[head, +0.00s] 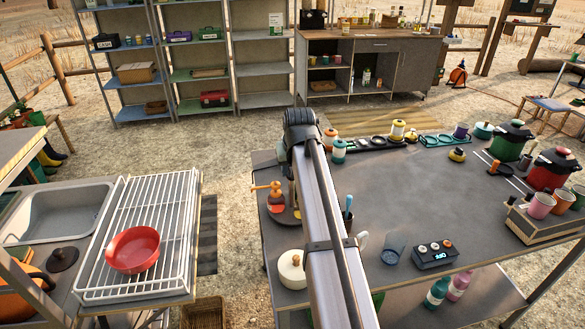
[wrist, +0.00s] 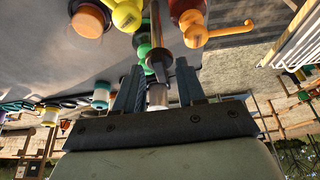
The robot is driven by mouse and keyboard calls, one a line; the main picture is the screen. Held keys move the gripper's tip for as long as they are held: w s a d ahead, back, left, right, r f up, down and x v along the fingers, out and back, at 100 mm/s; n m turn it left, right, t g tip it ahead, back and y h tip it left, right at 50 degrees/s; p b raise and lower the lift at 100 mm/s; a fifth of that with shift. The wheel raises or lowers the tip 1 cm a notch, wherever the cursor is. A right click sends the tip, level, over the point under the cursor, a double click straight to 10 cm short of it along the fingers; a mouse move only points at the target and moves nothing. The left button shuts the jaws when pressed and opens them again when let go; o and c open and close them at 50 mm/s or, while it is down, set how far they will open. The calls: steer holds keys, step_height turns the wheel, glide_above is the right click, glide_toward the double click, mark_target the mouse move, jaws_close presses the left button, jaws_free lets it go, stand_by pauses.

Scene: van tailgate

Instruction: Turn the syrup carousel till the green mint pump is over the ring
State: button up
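The syrup carousel (head: 277,214) stands at the left edge of the grey table in the head view, with an orange pump (head: 266,188) on its left; my arm hides much of it. In the wrist view a green pump (wrist: 143,44) sits between a yellow pump (wrist: 125,14) and an orange pump (wrist: 192,30). A dark post with a silver end (wrist: 157,96) points between the fingers of my gripper (wrist: 156,78). The fingers are apart, with a gap visible beside the post; I cannot tell whether either touches it. I cannot make out the ring.
The table's middle is clear.

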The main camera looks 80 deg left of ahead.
steer(key=shift+c, duration=0.2)
jaws_close()
stand_by(0.5)
